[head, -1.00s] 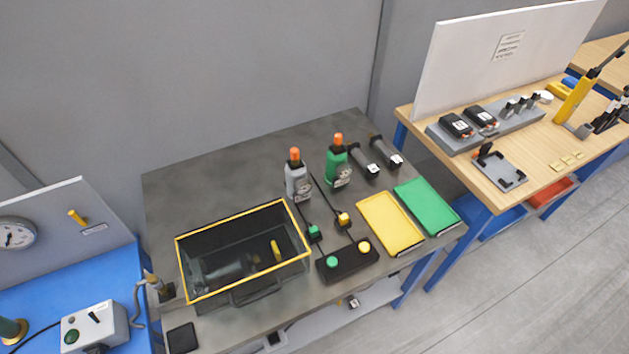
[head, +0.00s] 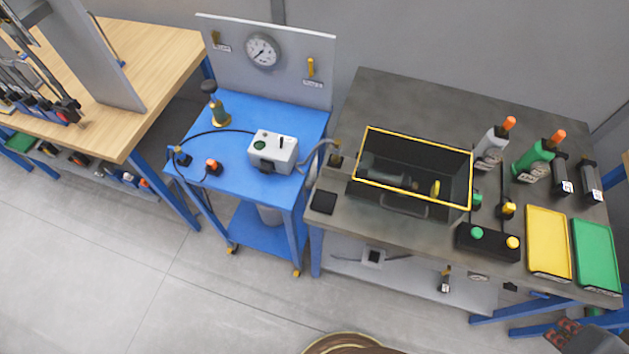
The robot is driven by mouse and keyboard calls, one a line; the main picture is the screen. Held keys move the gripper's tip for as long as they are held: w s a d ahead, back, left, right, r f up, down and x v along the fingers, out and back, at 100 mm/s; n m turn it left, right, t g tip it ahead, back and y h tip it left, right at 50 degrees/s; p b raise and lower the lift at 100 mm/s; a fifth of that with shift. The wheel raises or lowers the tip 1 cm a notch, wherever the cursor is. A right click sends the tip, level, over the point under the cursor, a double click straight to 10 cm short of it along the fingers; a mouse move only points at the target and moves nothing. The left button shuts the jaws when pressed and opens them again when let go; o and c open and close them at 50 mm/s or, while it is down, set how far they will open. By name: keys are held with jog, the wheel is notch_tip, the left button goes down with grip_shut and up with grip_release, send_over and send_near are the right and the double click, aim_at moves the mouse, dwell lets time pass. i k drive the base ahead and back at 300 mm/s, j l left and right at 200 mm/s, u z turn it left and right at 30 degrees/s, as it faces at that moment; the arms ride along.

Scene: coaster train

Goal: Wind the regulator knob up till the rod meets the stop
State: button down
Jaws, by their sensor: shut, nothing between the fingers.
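A small upright green-and-brass device (head: 220,113), which looks like the regulator, stands at the back left of the blue cart. A dark round knob (head: 208,87) sits at its top. The rod and the stop are too small to make out. A round white-faced dial gauge (head: 262,51) is on the grey panel behind the cart; its reading is not legible.
A grey control box (head: 273,152) with cables stands on the blue cart (head: 290,112). A wooden bench (head: 165,75) is at left. A dark table (head: 400,95) at right holds a yellow-rimmed bin (head: 415,143), bottles and trays. The floor (head: 110,260) in front of the cart is clear.

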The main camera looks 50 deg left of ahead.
aim_at(510, 286)
jog(key=u, duration=1.45)
jog(key=l, duration=1.05)
jog(key=i+l+u, duration=0.1)
jog(key=l, duration=0.9)
